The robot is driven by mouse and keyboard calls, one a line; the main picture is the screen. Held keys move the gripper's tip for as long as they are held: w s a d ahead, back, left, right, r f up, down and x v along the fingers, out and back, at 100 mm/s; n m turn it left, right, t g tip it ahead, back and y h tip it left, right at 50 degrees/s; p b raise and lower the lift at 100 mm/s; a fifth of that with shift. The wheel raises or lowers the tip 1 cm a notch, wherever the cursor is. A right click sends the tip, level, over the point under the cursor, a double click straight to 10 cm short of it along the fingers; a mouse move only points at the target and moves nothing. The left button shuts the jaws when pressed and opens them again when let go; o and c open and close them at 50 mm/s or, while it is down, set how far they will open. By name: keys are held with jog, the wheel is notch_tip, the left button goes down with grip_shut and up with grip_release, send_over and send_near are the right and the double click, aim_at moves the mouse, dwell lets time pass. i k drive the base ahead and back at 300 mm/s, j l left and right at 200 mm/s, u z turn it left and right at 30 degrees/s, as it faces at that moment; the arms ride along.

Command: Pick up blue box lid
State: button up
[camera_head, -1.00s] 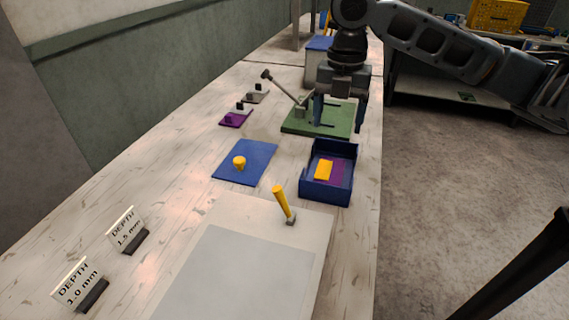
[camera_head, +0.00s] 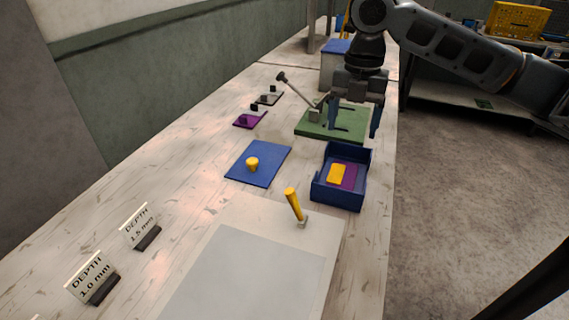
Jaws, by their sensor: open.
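The blue box lid (camera_head: 270,168) lies flat on the bench, left of the open blue box. A yellow knob (camera_head: 252,163) stands up from it. The open blue box (camera_head: 336,199) holds a yellow piece (camera_head: 338,174) and a purple piece (camera_head: 350,180). My gripper (camera_head: 354,130) is open and points down above the far end of the box, in front of the green base. It is empty, apart from the lid, and to the right of and beyond it.
A green base (camera_head: 315,128) with a lever stands behind the box. Purple and grey plates (camera_head: 249,121) lie beyond the lid. A yellow-handled tool (camera_head: 293,204) stands on a pale board (camera_head: 230,275) in front. Two depth signs (camera_head: 92,278) stand at left.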

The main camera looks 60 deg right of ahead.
aim_at(259, 157)
jog(key=k+j+z, duration=0.1)
jog(key=j+z, duration=0.25)
jog(key=k+j+z, duration=0.1)
jog(key=j+z, duration=0.25)
jog(key=k+j+z, duration=0.2)
jog(key=z, duration=0.15)
jog(key=j, duration=0.1)
